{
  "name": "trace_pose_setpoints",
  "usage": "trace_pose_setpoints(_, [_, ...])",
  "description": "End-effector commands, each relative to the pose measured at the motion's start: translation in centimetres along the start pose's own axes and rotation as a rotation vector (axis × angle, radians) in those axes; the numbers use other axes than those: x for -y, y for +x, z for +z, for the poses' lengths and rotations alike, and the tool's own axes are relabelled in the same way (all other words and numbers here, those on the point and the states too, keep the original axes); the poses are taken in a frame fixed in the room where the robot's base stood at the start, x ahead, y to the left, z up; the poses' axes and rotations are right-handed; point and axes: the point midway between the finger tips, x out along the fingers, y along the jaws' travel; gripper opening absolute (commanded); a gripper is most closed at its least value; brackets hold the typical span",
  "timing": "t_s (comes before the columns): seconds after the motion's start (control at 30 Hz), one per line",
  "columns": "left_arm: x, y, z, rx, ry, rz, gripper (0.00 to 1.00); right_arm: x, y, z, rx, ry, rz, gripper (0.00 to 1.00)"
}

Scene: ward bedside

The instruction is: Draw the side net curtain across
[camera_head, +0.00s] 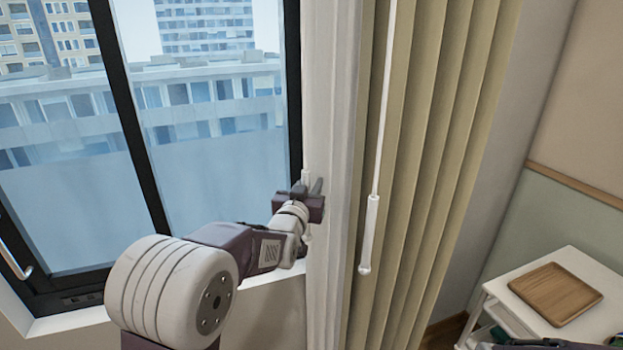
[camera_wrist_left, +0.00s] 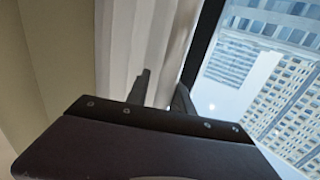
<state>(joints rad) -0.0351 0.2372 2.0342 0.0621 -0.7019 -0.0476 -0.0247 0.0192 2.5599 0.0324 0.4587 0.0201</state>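The white net curtain (camera_head: 330,110) hangs bunched in a narrow strip at the right side of the window, beside the beige curtain. It also shows in the left wrist view (camera_wrist_left: 132,45). My left gripper (camera_head: 312,186) is at the net curtain's window-side edge. Its two dark fingers (camera_wrist_left: 160,92) stand apart. A thin white piece, perhaps a wand, shows by the fingers and below them; I cannot tell whether it is between them. A white wand with a thicker handle (camera_head: 370,225) hangs in front of the beige curtain (camera_head: 425,150). My right gripper is not in view.
The black-framed window (camera_head: 135,130) fills the left, with a sill (camera_head: 70,318) below. A white bedside cabinet (camera_head: 597,328) with a wooden tray (camera_head: 555,292) stands at the lower right. The space in front of the window pane is clear except for my left arm.

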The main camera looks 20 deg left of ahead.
Motion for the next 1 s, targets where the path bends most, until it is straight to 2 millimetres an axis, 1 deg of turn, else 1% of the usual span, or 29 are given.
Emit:
trace_pose_setpoints(0.1, [0.02, 0.88, -0.03, 0.0, 0.0, 0.0, 0.28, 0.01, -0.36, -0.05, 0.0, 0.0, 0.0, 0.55])
trace_pose_setpoints(0.33, [0.01, 1.02, 0.04, 0.0, 0.0, 0.0, 0.28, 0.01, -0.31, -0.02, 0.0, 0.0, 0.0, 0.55])
trace_pose_setpoints(0.37, [0.01, 1.01, 0.04, 0.0, 0.0, 0.0, 0.25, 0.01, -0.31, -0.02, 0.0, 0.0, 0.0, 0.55])
trace_pose_setpoints(0.4, [0.01, 1.01, 0.05, 0.0, 0.0, 0.0, 0.14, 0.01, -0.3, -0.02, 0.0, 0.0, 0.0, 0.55])
trace_pose_setpoints(0.43, [0.01, 1.0, 0.05, 0.0, 0.0, 0.0, 0.06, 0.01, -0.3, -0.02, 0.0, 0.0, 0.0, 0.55])
trace_pose_setpoints(0.47, [0.0, 1.0, 0.06, 0.0, 0.0, 0.0, 0.0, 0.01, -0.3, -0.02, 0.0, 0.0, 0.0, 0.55])
trace_pose_setpoints(1.0, [0.0, 1.0, 0.18, 0.003, 0.0, 0.0, 0.0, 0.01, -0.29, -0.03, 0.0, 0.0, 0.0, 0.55])
